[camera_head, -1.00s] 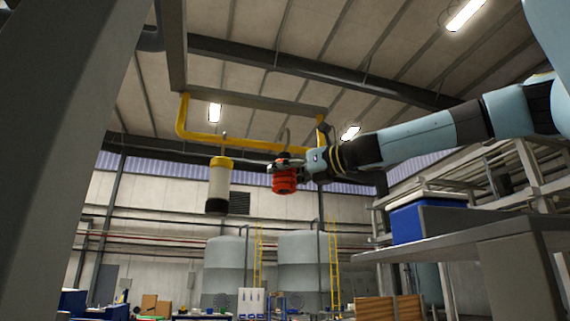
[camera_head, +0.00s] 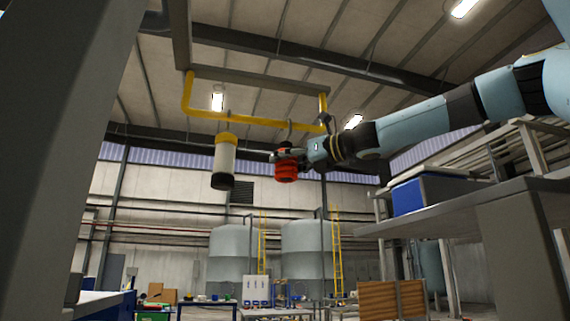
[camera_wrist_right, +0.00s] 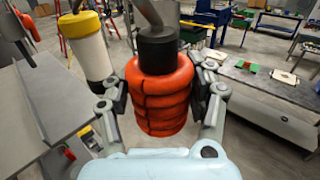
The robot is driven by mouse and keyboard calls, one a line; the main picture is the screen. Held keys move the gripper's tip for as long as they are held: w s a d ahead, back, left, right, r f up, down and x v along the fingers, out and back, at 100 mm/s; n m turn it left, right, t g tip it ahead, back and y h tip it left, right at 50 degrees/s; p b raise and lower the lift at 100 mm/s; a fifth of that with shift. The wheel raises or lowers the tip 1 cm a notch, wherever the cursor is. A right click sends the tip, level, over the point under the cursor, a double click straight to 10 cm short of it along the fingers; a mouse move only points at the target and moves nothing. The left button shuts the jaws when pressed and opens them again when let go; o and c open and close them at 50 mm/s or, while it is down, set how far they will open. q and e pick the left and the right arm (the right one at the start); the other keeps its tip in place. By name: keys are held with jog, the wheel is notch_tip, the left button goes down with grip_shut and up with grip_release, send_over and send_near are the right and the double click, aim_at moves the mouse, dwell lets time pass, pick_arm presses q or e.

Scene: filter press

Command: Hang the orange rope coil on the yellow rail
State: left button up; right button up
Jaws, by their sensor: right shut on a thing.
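The orange rope coil (camera_head: 286,172) hangs upright in my right gripper (camera_head: 286,156), under the yellow rail (camera_head: 255,121). In the right wrist view the coil (camera_wrist_right: 160,95) sits between the two fingers of the gripper (camera_wrist_right: 160,100), which are shut on its sides. A black collar (camera_wrist_right: 158,48) and a grey hook (camera_wrist_right: 150,12) rise from its top. In the head view the hook (camera_head: 290,131) reaches up to about the rail's height. I cannot tell whether it rests on the rail. My left gripper is not in view.
A white cylinder with a yellow top (camera_head: 224,160) hangs from the rail left of the coil; it also shows in the right wrist view (camera_wrist_right: 88,50). A grey bench with a blue box (camera_head: 407,197) stands at the right. Tanks (camera_head: 305,250) stand far behind.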

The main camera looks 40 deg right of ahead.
jog(key=o, duration=1.6)
jog(key=shift+c, duration=0.2)
jog(key=shift+s, duration=0.1)
